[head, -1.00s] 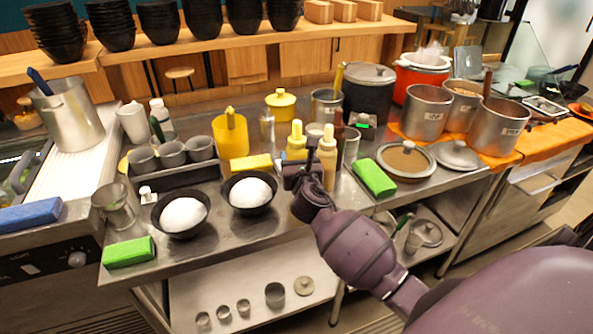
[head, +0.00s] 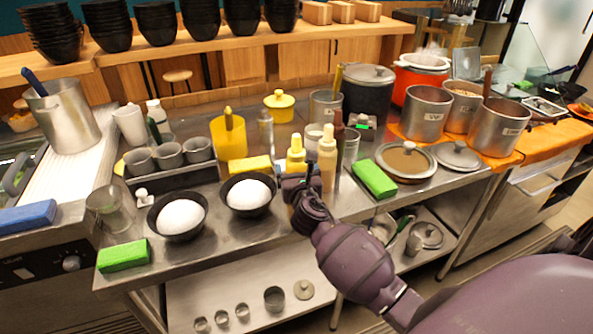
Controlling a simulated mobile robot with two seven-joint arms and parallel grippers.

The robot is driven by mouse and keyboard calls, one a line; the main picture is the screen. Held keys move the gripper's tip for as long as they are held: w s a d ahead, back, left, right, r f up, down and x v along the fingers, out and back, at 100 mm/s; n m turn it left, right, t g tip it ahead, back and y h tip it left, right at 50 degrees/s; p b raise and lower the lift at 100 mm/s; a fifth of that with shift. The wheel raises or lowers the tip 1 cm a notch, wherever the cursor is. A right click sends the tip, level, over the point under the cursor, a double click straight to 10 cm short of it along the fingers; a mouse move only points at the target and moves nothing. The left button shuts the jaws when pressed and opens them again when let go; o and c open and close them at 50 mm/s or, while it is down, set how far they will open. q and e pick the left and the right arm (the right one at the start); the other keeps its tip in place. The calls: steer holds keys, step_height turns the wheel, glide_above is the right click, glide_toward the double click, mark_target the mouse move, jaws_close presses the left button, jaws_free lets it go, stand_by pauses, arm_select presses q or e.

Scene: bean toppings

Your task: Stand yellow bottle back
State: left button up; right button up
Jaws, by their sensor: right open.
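The yellow bottle (head: 296,154) stands upright near the front of the metal counter, right of the bowls. Its nozzle and shoulder show above my right gripper, which hides most of its body. My right gripper (head: 302,182) is open, at the bottle's body; I cannot tell whether the fingers touch it. A paler cream-yellow bottle (head: 328,160) stands upright just to its right, with a dark slim bottle (head: 338,132) beside it. My left gripper is not in view.
Two black bowls with white contents (head: 181,217) (head: 249,195) stand left of the gripper. A yellow sponge (head: 249,165) lies behind them. A green sponge (head: 374,179) lies to the right. Clear glasses (head: 350,147) crowd behind the bottles.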

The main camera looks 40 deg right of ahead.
steer(key=shift+r, duration=0.25)
steer(key=v, duration=1.2)
steer(key=s+a+f+m+g+y, duration=0.2)
steer(key=s+f+m, duration=0.7)
steer(key=m, duration=0.6)
steer(key=s+a+f+m+g+y, duration=0.3)
steer(key=s+f+m+y, duration=0.2)
steer(key=s+f+m, duration=0.5)
steer(key=m, duration=0.5)
steer(key=shift+s+a+p, duration=0.2)
steer(key=shift+s+p, duration=0.05)
steer(key=shift+p, duration=0.15)
steer(key=shift+f, duration=0.1)
